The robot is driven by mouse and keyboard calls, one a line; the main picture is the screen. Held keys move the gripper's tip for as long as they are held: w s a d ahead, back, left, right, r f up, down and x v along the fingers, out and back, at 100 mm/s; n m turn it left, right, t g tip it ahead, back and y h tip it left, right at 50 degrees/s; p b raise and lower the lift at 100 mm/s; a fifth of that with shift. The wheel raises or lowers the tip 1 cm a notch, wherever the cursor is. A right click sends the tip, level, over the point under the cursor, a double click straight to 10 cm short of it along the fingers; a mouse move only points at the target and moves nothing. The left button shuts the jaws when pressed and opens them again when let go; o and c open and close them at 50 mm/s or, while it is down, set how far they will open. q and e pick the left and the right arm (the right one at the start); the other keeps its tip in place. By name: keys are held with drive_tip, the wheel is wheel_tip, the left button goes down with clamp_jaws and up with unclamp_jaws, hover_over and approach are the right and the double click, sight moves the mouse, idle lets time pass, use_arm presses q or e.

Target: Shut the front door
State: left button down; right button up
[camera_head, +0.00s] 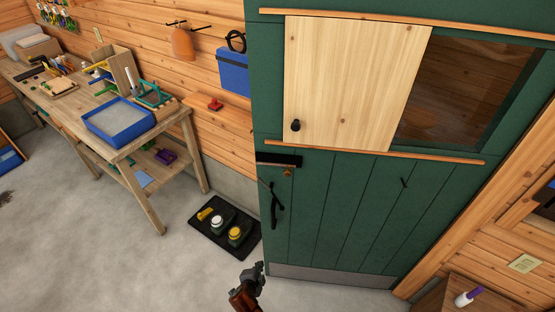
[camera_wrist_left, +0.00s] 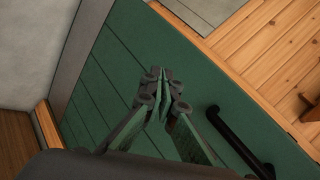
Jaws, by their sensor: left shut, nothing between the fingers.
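The green front door (camera_head: 345,205) fills the right of the head view, with a pale wood panel and a dark window in its upper half. Its left edge appears to stand out from the wall; the gap behind it is hidden. A black pull handle (camera_head: 276,205) is on its left side, under a dark latch (camera_head: 278,159). My left gripper (camera_head: 256,271) is shut and empty, low by the door's bottom left corner. In the left wrist view its fingertips (camera_wrist_left: 164,80) are in front of the green door face, beside the black handle (camera_wrist_left: 240,143); contact cannot be told.
A dark mat (camera_head: 212,228) with several small items lies on the floor left of the door. A workbench (camera_head: 140,135) with a blue tray (camera_head: 119,121) stands along the left wall. A wooden surface (camera_head: 462,297) is at the lower right. The grey floor (camera_head: 110,245) at lower left is clear.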

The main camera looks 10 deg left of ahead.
use_arm(q)
drive_tip(key=w+d+r+m+t+p, duration=0.1)
drive_tip(key=w+d+r+t, duration=0.15)
drive_tip(key=r, duration=0.85)
drive_tip(key=w+d+r+m+t+p, duration=0.1)
drive_tip(key=w+r, duration=0.3)
drive_tip(key=r, duration=0.7)
drive_tip(key=m+t+y+p, duration=0.1)
drive_tip(key=m+t+p, duration=0.15)
drive_tip(key=t, duration=0.25)
approach(278, 152)
drive_tip(key=shift+n+g, duration=0.25)
drive_tip(key=shift+n, duration=0.1)
drive_tip(key=w, duration=0.3)
drive_tip(key=w+p, duration=0.1)
drive_tip(key=w, duration=0.2)
drive_tip(key=shift+a+r, duration=0.1)
drive_tip(key=shift+r, duration=0.15)
drive_tip(key=shift+w, duration=0.45)
